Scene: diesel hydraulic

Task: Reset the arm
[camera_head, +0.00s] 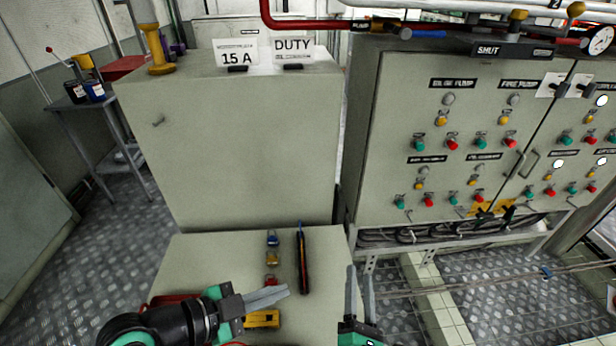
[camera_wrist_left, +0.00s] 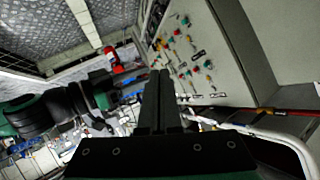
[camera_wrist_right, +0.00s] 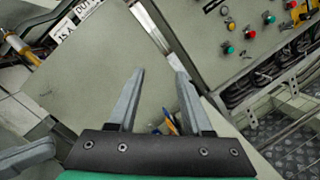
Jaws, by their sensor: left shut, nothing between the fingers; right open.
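My left gripper (camera_head: 268,297) reaches in from the left, low over the small light-green cabinet top, with its fingers together and empty. In the left wrist view its two fingers (camera_wrist_left: 158,100) lie side by side. My right gripper (camera_head: 360,296) points upward in the picture near the right edge of that cabinet top, its fingers apart. In the right wrist view its fingers (camera_wrist_right: 158,100) are spread with nothing held between them. The two grippers are apart, the left one to the left of the right one.
The cabinet top (camera_head: 210,262) carries blue, yellow and red padlocks (camera_head: 272,258), a dark slim item (camera_head: 303,262) and a yellow item (camera_head: 262,319). A tall cabinet (camera_head: 235,150) stands behind. The control panel (camera_head: 465,130) stands at right, with metal floor (camera_head: 495,285) before it.

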